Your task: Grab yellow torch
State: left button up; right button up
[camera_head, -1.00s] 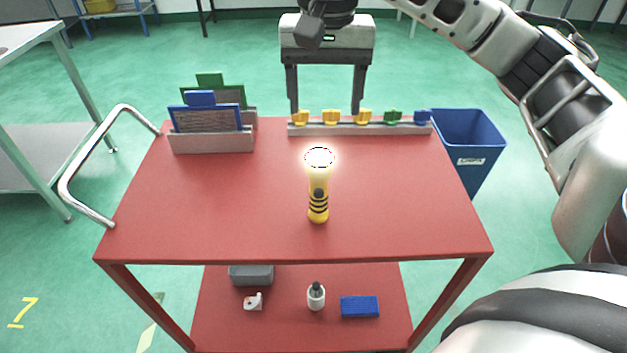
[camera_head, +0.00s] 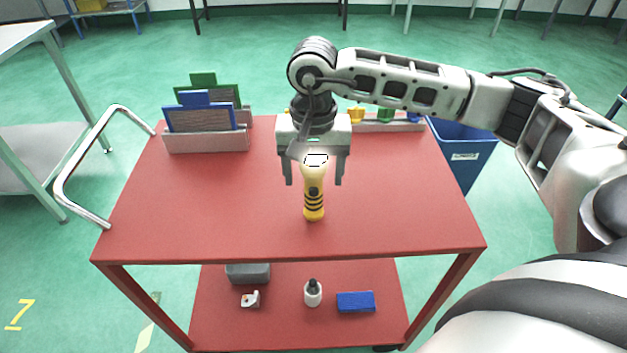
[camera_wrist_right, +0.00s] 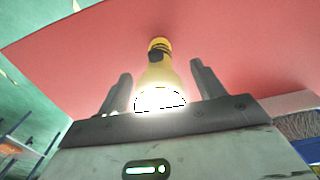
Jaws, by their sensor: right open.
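The yellow torch (camera_head: 314,200) with black bands lies or stands on the red cart top, with its bright lit head towards the back; I cannot tell its exact tilt. My right gripper (camera_head: 314,180) is open, with one finger on each side of the torch head in the head view. In the right wrist view the torch (camera_wrist_right: 160,66) shows between the two open fingers (camera_wrist_right: 160,80), with space on both sides. The fingers do not appear to touch it. My left gripper is not in view.
The red cart (camera_head: 220,215) has a metal handle (camera_head: 62,165) at left. A holder with boards (camera_head: 205,140) stands back left; a rack (camera_head: 385,126) with coloured pieces is back right. A blue bin (camera_head: 470,150) stands beyond the right edge. Several items lie on the lower shelf (camera_head: 225,325).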

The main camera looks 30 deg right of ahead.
jog(key=shift+f, duration=0.4)
jog(key=c, duration=1.2)
jog(key=shift+r, duration=0.1)
